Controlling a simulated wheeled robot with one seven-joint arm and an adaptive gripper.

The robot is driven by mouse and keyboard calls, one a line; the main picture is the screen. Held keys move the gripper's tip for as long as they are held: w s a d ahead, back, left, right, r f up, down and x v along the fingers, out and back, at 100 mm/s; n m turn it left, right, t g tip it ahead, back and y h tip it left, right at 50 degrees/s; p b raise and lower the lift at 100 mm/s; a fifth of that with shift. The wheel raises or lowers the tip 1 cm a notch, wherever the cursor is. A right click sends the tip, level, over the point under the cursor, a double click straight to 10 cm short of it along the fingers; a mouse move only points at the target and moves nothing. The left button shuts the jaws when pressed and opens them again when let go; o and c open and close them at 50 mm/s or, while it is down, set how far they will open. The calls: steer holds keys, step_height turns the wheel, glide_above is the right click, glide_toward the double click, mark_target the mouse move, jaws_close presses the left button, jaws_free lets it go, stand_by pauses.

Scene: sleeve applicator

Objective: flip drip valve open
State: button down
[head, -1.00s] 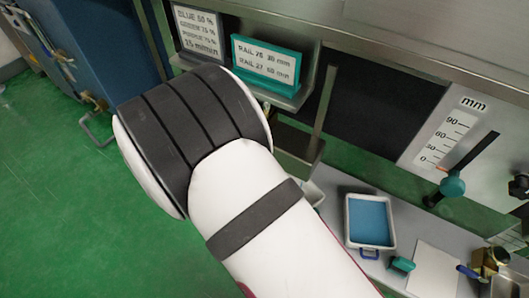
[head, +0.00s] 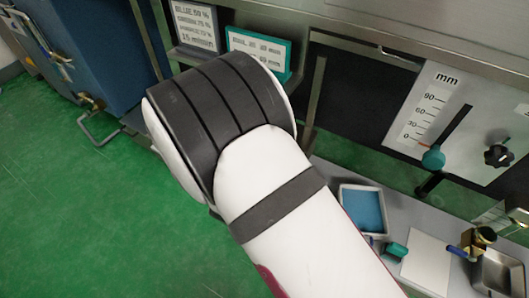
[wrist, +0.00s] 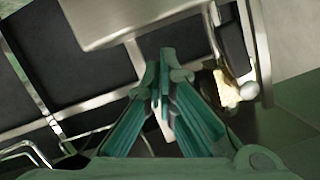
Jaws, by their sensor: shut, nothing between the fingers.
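My gripper (wrist: 161,66) shows in the wrist view with its green fingers closed together and nothing between the tips. A pale brass-coloured fitting with a whitish round knob (wrist: 247,90) is to the right of the fingertips, apart from them; I cannot tell if it is the drip valve. In the head view a brass valve-like fitting (head: 484,236) with a blue lever (head: 461,252) stands on the grey bench at the right. My white and black arm hides the gripper in the head view.
A blue-lined tray (head: 362,211), a teal block (head: 396,251), a white sheet (head: 427,262) and a steel pan (head: 500,272) are on the bench. A millimetre scale panel (head: 412,130) stands behind. A blue cabinet (head: 100,50) is at the left; green floor is clear.

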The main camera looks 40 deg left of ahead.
steer(key=s+d+p, duration=0.3)
steer(key=s+d, duration=0.1)
steer(key=s, duration=0.5)
steer(key=shift+d+r, duration=0.2)
steer(key=shift+d, duration=0.15)
